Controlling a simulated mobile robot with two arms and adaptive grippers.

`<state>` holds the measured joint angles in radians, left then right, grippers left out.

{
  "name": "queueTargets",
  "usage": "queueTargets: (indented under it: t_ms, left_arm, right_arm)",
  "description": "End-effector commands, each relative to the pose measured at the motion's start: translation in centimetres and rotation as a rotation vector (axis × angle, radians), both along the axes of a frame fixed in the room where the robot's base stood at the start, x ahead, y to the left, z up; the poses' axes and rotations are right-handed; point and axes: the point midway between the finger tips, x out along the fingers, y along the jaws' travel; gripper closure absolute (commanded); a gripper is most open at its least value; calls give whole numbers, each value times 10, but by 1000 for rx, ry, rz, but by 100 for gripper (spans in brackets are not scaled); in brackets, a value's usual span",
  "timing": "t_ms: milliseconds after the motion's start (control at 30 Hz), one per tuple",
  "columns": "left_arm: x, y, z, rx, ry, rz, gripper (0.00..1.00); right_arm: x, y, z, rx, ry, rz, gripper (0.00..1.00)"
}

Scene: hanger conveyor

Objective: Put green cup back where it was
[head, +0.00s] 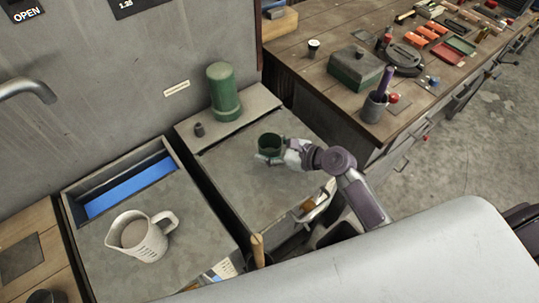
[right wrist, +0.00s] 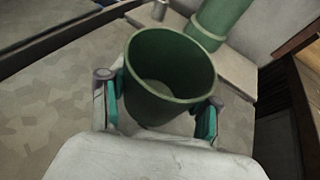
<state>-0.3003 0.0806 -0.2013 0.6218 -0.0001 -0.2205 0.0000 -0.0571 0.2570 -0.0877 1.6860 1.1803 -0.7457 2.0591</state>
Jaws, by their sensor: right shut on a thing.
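The green cup (head: 271,144) is dark green and upright over the grey cabinet top in the head view. It looks empty inside. My right gripper (head: 270,158) is shut on the cup, with a finger on either side of it. The cup also fills the middle of the right wrist view (right wrist: 170,75), between the teal-padded fingers of my right gripper (right wrist: 160,108). I cannot tell whether the cup's base touches the surface. My left gripper is not in view.
A white measuring jug (head: 142,236) stands at left, near a blue-bottomed opening (head: 130,186). A cluttered wooden workbench (head: 330,87) is at right. The cabinet top around the cup is clear.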

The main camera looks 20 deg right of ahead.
Motion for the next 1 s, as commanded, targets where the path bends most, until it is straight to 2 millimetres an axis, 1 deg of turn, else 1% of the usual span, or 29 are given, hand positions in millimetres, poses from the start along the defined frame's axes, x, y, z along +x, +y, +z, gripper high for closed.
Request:
queueTargets:
  t_ms: [33, 100, 200, 300, 500, 633, 667, 700, 800, 1000]
  left_arm:
    - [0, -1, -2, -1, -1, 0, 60]
    - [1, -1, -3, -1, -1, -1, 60]
    - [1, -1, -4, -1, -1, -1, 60]
    - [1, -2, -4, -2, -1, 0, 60]
    - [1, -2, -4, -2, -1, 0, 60]
    - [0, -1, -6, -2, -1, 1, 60]
    - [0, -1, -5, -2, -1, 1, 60]
    - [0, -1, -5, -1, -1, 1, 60]
    - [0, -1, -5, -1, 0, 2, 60]
    - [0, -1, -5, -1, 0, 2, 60]
  right_arm:
    - [-1, 0, -10, 1, 6, -1, 77]
    - [-1, 0, -22, 1, 6, -1, 77]
    - [-1, -1, -32, 1, 5, -2, 77]
    - [-1, 0, -36, 0, 3, -1, 77]
    - [-1, 0, -35, 1, 2, -1, 77]
    - [-1, 0, -39, 1, 3, -1, 77]
    - [-1, 0, -38, 1, 3, -1, 33]
    - [-1, -1, -38, 1, 3, -1, 26]
    - [-1, -1, -38, 0, 3, -1, 13]
    - [-1, -1, -38, 0, 3, -1, 13]
